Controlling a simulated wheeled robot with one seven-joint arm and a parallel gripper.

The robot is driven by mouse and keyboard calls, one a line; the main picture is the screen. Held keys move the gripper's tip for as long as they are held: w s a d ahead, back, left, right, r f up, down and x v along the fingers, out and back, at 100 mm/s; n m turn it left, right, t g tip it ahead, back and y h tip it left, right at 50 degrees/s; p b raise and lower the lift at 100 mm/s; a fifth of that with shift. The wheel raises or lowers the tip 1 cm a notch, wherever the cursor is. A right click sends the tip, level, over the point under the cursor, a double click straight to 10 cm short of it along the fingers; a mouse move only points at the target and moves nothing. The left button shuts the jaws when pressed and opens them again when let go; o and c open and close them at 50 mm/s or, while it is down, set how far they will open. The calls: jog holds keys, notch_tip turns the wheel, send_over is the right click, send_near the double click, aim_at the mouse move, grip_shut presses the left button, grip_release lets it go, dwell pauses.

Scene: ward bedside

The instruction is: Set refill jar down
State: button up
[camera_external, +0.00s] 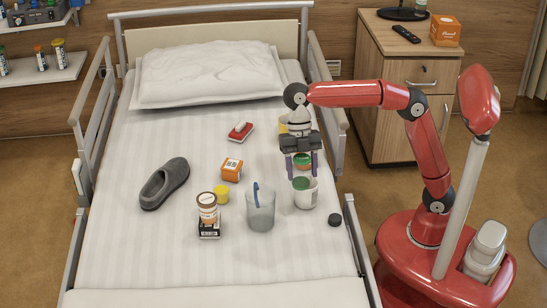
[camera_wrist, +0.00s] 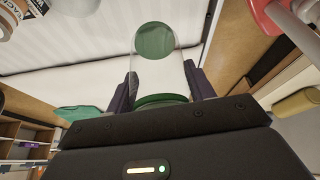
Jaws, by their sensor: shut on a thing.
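The refill jar is a clear, pale jar (camera_external: 305,197) with a green top, over the right half of the bed in the external view. My gripper (camera_external: 302,177) points down, with its purple-grey fingers around the jar's upper end. In the wrist view the see-through jar (camera_wrist: 162,72) stretches away from my gripper (camera_wrist: 162,96), with a green ring near the fingers and a green disc at the far end. The gripper is shut on the jar. Whether the jar's base touches the bed cannot be told.
A clear cup (camera_external: 261,212) with a blue stick stands left of the jar; a black cap (camera_external: 335,220) lies right. The bed's foot is clear.

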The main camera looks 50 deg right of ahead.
jog(key=f+b, duration=0.1)
jog(key=f, duration=0.5)
jog(key=f+b, duration=0.1)
jog(key=f, duration=0.6)
jog(key=f+b, duration=0.1)
jog(key=f, duration=0.6)
jog(key=shift+s+b, duration=0.3)
jog(key=shift+b, duration=0.1)
jog(key=shift+f, duration=0.1)
jog(key=o, duration=1)
jog(key=shift+c, duration=0.2)
jog(key=p+v, duration=0.2)
jog(key=v, duration=1)
